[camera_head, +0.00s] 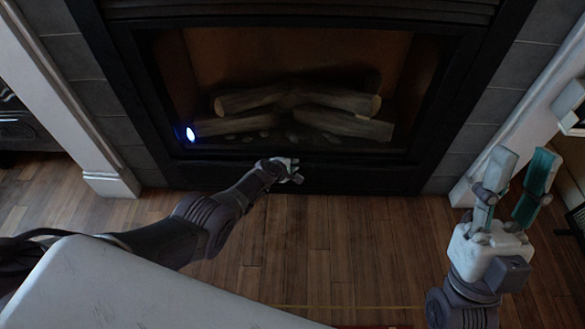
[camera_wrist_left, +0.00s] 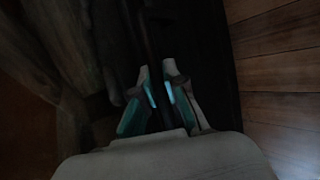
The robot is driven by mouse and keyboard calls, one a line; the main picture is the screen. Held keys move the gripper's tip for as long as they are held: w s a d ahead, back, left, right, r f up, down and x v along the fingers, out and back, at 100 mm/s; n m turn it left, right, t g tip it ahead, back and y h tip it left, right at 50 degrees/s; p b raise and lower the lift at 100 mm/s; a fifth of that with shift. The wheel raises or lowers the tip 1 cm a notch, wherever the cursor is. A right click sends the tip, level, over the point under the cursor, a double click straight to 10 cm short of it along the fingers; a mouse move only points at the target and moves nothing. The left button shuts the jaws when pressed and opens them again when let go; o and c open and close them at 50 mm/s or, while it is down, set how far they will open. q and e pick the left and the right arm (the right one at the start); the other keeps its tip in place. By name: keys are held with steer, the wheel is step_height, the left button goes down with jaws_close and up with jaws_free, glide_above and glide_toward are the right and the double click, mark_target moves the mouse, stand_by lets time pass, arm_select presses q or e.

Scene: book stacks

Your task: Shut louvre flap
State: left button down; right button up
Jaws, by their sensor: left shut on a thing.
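The louvre flap seems to be the dark lower panel (camera_head: 350,178) below the fireplace opening; its angle is hard to tell in the dim light. My left gripper (camera_head: 292,172) is at this panel, with its fingers small and partly hidden in the head view. In the left wrist view the left gripper's teal-padded fingertips (camera_wrist_left: 159,83) are closed on a thin dark edge, which looks like the flap's edge. My right gripper (camera_head: 516,190) is open and empty, held above the floor at the right, well apart from the fireplace.
The fireplace holds several logs (camera_head: 300,104) behind the opening, with a bright bluish spot (camera_head: 190,134) at its left. A black frame (camera_head: 430,150) and grey tiles surround it. White pillars stand at both sides. The wooden floor (camera_head: 330,245) in front is clear.

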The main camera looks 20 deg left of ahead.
arm_select(q)
steer(key=shift+w+r, duration=0.1)
steer(key=shift+r, duration=0.05)
steer(key=c, duration=1.2)
jaws_free()
